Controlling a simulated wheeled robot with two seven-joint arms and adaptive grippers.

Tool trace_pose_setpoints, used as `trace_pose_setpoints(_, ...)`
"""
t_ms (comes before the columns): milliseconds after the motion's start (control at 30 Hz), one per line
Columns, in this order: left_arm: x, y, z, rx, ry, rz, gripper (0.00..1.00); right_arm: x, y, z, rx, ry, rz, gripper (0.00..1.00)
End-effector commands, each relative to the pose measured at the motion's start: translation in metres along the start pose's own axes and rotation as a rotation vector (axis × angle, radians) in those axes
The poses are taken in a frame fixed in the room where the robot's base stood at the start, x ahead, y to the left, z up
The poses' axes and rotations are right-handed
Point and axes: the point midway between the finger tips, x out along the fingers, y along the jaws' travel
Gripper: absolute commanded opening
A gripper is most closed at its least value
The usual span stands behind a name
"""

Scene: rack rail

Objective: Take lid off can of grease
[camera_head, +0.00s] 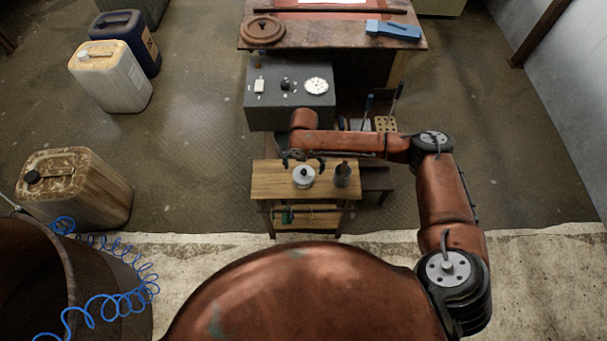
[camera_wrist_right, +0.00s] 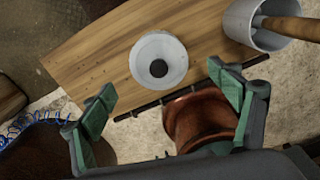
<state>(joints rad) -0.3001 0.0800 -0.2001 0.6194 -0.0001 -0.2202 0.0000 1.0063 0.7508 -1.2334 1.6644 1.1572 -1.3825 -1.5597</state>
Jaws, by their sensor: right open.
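The can of grease (camera_head: 303,180) stands upright on a small wooden table (camera_head: 270,187), with its pale round lid on top. The lid (camera_wrist_right: 172,55) has a dark knob (camera_wrist_right: 158,68) at its centre in the right wrist view; the can's body is mostly hidden under it there. My right gripper (camera_head: 302,160) is open and empty, just behind the can in the head view. In the right wrist view its two green-padded fingers (camera_wrist_right: 165,97) are wide apart, and the lid lies beyond them, untouched. My left gripper is not in view.
A grey cup (camera_head: 343,178) holding a wooden-handled tool stands right of the can. A grey control box (camera_head: 262,110) and a larger workbench (camera_head: 340,42) stand behind. The left part of the tabletop is bare.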

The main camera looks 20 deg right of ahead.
Motion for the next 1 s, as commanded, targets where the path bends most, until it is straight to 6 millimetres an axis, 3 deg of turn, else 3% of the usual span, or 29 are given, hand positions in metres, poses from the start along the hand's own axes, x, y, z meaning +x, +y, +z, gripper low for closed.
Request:
trace_pose_setpoints(200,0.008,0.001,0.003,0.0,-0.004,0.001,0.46,0.036,0.001,0.001,0.0,0.004,-0.001,0.83)
trace_pose_setpoints(467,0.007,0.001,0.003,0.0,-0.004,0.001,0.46,0.04,0.001,0.001,-0.001,0.001,0.0,0.83)
trace_pose_setpoints(1000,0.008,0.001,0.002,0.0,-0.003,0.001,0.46,0.041,0.001,0.001,0.0,0.002,0.0,0.47)
